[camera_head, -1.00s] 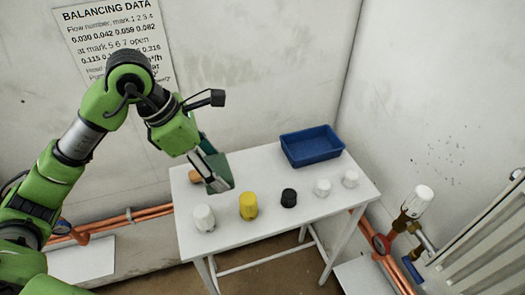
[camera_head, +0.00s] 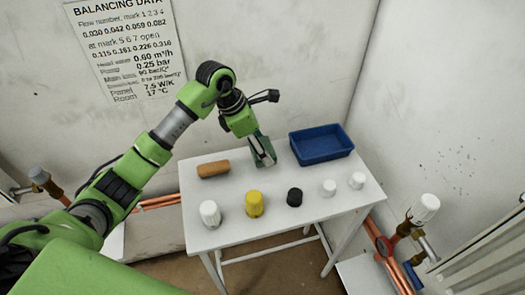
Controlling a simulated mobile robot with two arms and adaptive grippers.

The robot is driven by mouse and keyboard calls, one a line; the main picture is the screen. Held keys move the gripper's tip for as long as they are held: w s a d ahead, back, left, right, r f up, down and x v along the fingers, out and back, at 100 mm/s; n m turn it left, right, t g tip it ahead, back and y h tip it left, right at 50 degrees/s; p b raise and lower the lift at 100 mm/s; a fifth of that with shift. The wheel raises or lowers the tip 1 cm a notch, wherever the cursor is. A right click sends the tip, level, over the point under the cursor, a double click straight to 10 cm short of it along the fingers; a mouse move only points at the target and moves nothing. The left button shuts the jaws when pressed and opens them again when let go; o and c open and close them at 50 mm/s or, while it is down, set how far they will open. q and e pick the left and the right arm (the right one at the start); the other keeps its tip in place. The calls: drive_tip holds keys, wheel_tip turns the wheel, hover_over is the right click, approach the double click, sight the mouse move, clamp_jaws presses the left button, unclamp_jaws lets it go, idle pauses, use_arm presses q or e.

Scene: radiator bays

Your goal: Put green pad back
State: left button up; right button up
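My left gripper (camera_head: 262,163) points down at the back middle of the white table (camera_head: 235,185), just left of the blue tray. It is shut on the dark green pad (camera_head: 266,146), which shows as a narrow strip beside the grey fingers. The fingers hide part of the pad. The pad's lower end is close to the table top; I cannot tell whether it touches. My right gripper is out of view.
A blue tray (camera_head: 345,153) stands at the table's back right. White, yellow (camera_head: 254,204) and black (camera_head: 294,197) caps line the front. A white-headed valve (camera_head: 424,208) and copper pipes are right.

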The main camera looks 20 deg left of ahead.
use_arm(q)
drive_tip(key=shift+w+d+f, duration=0.15)
drive_tip(key=shift+w+f, duration=0.15)
drive_tip(key=shift+f, duration=0.3)
wheel_tip(320, 180, down, 2)
drive_tip(key=shift+f+p, duration=0.15)
drive_tip(key=shift+p, duration=0.5)
drive_tip(key=shift+f, duration=0.3)
drive_tip(key=o, duration=1.1)
drive_tip(key=shift+c, duration=0.2)
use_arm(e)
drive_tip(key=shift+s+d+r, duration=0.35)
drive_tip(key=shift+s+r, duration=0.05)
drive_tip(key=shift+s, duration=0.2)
